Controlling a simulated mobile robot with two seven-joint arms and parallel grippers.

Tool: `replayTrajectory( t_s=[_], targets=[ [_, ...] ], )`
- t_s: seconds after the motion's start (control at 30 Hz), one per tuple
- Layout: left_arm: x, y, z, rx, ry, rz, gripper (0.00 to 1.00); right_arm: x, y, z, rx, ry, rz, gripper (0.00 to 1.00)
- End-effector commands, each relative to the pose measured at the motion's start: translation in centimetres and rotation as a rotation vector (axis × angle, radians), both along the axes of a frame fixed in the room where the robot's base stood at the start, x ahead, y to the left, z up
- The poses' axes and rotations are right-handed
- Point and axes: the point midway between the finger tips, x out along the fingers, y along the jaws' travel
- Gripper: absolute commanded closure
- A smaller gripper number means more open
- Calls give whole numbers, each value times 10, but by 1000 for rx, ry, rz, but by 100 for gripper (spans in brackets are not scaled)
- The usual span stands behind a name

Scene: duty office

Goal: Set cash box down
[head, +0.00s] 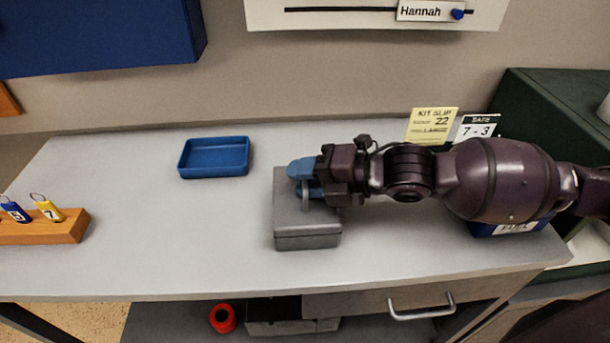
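The grey cash box (308,228) is at the middle of the desk (180,235), upright and level. Its thin handle (306,201) stands up from the lid. My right gripper (304,179) comes in from the right over the lid, its blue fingertips closed around the handle. The gripper partly hides the handle and the lid. The box's underside is at or very near the desk top; I cannot tell whether it touches. My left gripper is not in view.
A blue tray (214,158) sits behind and left of the box. A wooden key rack (45,228) with tagged keys stands at the left. Two cards (432,125) stand at the back right, and a blue object (508,229) is under my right arm. The desk's left-centre is clear.

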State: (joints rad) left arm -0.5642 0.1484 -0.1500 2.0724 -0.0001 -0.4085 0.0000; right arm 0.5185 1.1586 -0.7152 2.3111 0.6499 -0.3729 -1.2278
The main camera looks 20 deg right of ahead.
Motion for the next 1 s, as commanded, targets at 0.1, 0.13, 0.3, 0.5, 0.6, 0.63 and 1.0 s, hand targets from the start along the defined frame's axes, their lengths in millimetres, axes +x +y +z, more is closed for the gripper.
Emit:
replayTrajectory(
  t_s=[0.1,0.13,0.3,0.5,0.6,0.63,1.0],
  targets=[
    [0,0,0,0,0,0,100,0,0,0,0,0,0,65],
    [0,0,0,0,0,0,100,0,0,0,0,0,0,65],
    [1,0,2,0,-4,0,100,-3,-4,4,-2,-1,0,65],
    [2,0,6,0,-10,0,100,-16,-22,12,-5,-2,-1,65],
    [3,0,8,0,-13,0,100,-23,-34,16,-5,-1,-3,65],
    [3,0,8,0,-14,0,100,-26,-37,18,-4,-1,-2,65],
    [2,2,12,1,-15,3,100,-54,-74,35,-3,0,-3,65]
  ],
)
